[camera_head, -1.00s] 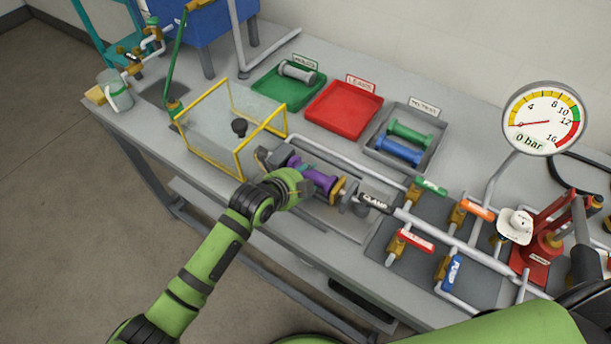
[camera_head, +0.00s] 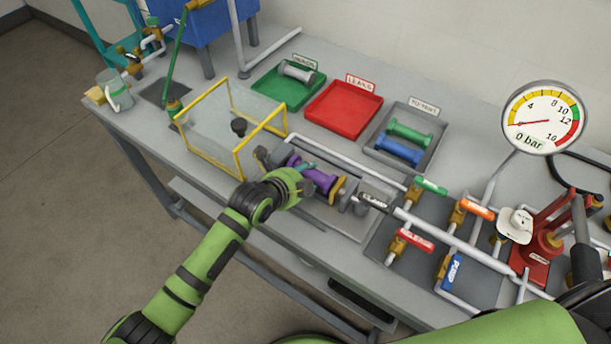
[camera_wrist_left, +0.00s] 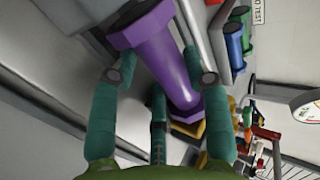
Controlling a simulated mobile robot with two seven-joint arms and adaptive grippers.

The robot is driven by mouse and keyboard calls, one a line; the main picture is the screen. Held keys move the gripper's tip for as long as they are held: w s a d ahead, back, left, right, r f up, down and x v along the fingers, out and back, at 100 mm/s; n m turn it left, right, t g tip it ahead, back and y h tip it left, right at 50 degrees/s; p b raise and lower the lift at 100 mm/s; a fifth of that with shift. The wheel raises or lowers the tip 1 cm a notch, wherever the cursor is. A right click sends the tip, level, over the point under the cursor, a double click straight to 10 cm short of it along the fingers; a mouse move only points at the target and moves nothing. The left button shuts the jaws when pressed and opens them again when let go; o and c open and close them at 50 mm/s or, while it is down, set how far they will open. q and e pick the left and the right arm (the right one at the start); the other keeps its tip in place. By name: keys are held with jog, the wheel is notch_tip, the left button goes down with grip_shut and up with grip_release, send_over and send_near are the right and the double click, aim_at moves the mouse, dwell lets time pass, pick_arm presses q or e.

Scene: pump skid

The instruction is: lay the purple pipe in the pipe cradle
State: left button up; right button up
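The purple pipe (camera_head: 320,178) has flanged ends and lies lengthwise in line with the pipe cradle (camera_head: 345,212), between a grey end block and the clamp (camera_head: 371,201). Whether it is fully seated cannot be told. My left gripper (camera_head: 306,174) is at the pipe's left half, partly hiding it. In the left wrist view, the pipe (camera_wrist_left: 165,55) runs between the spread teal fingers (camera_wrist_left: 160,85), with gaps visible at its sides. The gripper looks open. My right gripper is not in view.
A yellow-framed clear guard (camera_head: 240,160) stands left of the cradle. Behind are a green tray (camera_head: 268,99) with a grey pipe, an empty red tray (camera_head: 343,110) and a grey tray (camera_head: 377,163) with green and blue pipes. Valves and a gauge (camera_head: 543,118) are at right.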

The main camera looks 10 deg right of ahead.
pick_arm(q)
jog(key=shift+a+f, duration=0.3)
jog(key=shift+f, duration=0.35)
jog(key=w+r+v, duration=0.1)
jog(key=v, duration=1.1)
jog(key=s+a+f+n+g+y, duration=0.2)
jog(key=s+a+f+n+y, duration=0.25)
jog(key=s+a+n, duration=0.75)
jog(key=s+a+f+n+g+y, duration=0.25)
jog(key=s+a+f+n, duration=0.25)
jog(key=s+a+n, duration=0.6)
notch_tip(320, 180, down, 25)
jog(key=d+n, duration=0.1)
jog(key=n, duration=0.1)
jog(key=s+a+f+g, duration=0.2)
jog(key=s+f, duration=0.9)
jog(key=s, duration=0.3)
jog(key=shift+s+a+f+y, duration=0.3)
jog(key=shift+s+f, duration=0.1)
